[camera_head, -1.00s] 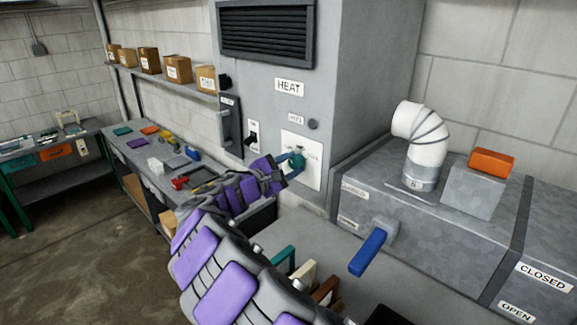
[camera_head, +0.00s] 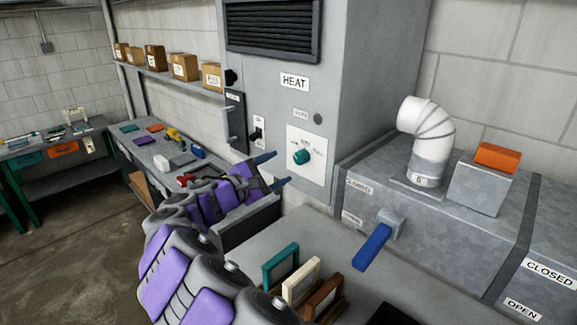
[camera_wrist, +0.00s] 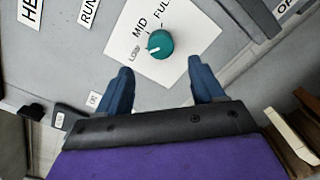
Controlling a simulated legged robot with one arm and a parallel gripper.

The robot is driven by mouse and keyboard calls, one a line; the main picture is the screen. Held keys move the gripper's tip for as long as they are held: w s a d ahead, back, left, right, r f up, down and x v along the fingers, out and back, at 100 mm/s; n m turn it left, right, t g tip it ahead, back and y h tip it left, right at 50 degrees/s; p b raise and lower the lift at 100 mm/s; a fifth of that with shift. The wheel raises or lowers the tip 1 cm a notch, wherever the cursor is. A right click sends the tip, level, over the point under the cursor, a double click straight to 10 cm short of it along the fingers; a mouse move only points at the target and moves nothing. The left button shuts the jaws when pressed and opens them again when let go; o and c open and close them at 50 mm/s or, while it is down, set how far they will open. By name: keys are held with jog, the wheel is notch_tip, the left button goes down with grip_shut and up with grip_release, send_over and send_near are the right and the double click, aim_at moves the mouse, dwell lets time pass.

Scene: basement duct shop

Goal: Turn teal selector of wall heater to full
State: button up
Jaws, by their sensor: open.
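The teal selector (camera_head: 302,157) is a round knob on a white plate (camera_head: 318,147) on the grey heater cabinet (camera_head: 285,110), under the HEAT label. In the wrist view the knob (camera_wrist: 160,43) has LOW, MID and FULL printed around it. Its white mark sits at the lower left of its face, on the LOW side. My gripper (camera_head: 281,170) is open and empty, left of and below the knob in the head view. In the wrist view its two blue fingers (camera_wrist: 162,78) are spread wide, short of the knob and apart from it.
A grey duct box (camera_head: 440,215) with a white elbow pipe (camera_head: 427,135) and a blue lever (camera_head: 372,247) stands to the right. Teal, cream and brown frames (camera_head: 302,282) stand on the surface below. A toggle switch (camera_head: 257,135) is left of the plate.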

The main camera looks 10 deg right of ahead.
jog(key=b+v, duration=0.1)
jog(key=v, duration=0.9)
